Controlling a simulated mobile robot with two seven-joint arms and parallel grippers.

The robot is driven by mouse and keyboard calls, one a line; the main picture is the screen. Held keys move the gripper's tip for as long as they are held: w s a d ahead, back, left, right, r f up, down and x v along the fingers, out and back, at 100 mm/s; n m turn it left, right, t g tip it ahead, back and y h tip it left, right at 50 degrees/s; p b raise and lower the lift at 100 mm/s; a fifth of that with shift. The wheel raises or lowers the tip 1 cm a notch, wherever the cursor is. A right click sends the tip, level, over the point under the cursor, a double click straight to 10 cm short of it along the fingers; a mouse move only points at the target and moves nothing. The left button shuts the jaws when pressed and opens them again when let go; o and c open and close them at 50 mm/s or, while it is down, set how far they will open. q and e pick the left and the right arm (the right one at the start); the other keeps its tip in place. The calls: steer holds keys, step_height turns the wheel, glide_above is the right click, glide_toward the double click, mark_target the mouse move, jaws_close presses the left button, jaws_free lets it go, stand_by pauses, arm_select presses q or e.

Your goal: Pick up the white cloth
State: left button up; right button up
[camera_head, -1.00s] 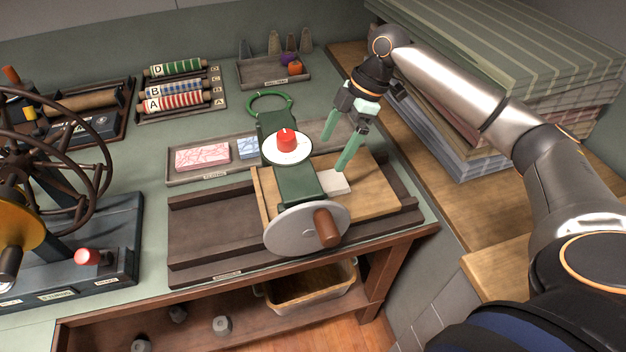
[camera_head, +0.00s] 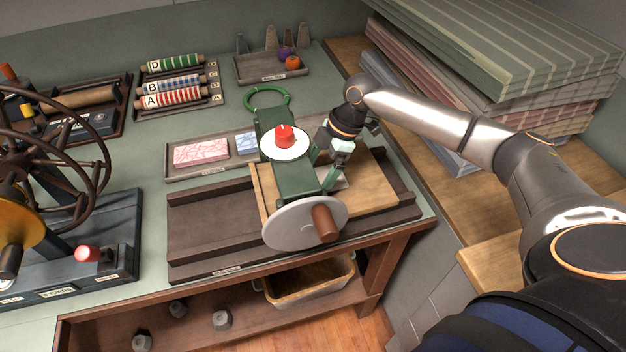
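The white cloth (camera_head: 340,184) is a small pale piece on the wooden board (camera_head: 375,188), just right of the green hand-cranked device (camera_head: 292,178). Only a strip of it shows; my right gripper and the device hide the rest. My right gripper (camera_head: 335,178) points down over the cloth, close against the device's right side, with its green fingertips at the cloth. One finger overlaps the green device, so I cannot tell how far apart the fingers are or whether they grip the cloth. My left gripper is not in view.
The device's grey disc and brown crank handle (camera_head: 325,224) stand close in front of the gripper. A tray with pink and blue patterned pieces (camera_head: 201,152) lies behind left. Folded cloth stacks (camera_head: 500,50) fill the back right. The board's right part is clear.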

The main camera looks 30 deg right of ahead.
steer(key=shift+r, duration=0.1)
steer(key=c, duration=1.3)
